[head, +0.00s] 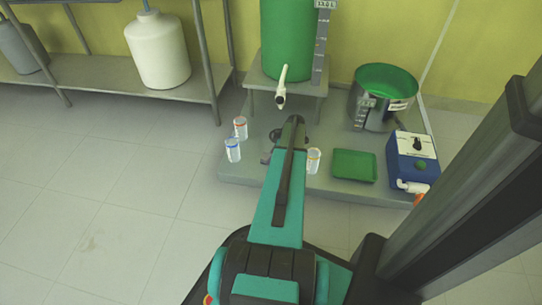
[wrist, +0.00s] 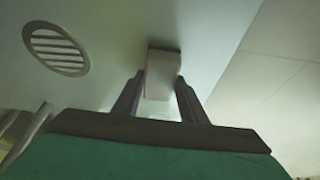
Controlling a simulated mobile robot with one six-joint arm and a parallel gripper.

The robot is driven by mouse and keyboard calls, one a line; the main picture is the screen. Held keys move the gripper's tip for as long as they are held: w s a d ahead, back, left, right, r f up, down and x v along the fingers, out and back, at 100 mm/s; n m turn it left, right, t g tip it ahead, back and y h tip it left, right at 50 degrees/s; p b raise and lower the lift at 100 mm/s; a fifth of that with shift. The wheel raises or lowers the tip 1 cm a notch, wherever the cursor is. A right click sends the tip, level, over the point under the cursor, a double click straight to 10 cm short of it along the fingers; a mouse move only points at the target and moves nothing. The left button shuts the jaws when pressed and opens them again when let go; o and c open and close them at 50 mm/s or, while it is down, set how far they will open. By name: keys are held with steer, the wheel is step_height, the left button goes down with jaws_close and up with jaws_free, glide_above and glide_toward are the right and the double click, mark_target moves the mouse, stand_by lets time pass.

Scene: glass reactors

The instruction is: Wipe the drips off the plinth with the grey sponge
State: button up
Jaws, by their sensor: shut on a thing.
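My gripper (wrist: 161,80) is shut on the grey sponge (wrist: 163,60), a pale block between its two fingers in the wrist view. The sponge is at the plinth surface; I cannot tell whether it is pressed on it. The plinth (wrist: 110,70) fills the left and middle of that view. In the head view the plinth (head: 240,172) is a low grey platform, and my arm reaches over its front middle part. My arm hides the sponge and most of the gripper there. I cannot make out drips in either view.
A drain grate (wrist: 57,50) lies left of the sponge. Jars with orange (head: 240,128), blue (head: 233,150) and yellow (head: 313,160) markings stand around my arm. A green tray (head: 354,166), a blue pump box (head: 413,160) and a pot (head: 375,105) are right. A valve (head: 281,88) overhangs.

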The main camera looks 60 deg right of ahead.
steer(key=shift+s+d+f, duration=0.1)
steer(key=shift+s+d, duration=0.15)
steer(key=shift+s, duration=0.6)
steer(key=shift+s+d, duration=0.25)
steer(key=shift+s, duration=0.55)
steer(key=shift+s+d, duration=0.2)
steer(key=shift+s, duration=0.45)
steer(key=shift+s+d, duration=0.25)
steer(key=shift+s, duration=0.35)
steer(key=shift+s+d, duration=0.2)
steer(key=shift+s, duration=0.45)
steer(key=shift+f, duration=0.1)
steer(key=shift+w, duration=0.15)
steer(key=shift+w+a, duration=0.4)
steer(key=shift+w, duration=0.45)
steer(key=shift+w+a+p, duration=0.15)
steer(key=shift+w, duration=0.35)
steer(key=shift+w+a+p, duration=0.15)
steer(key=shift+w, duration=0.35)
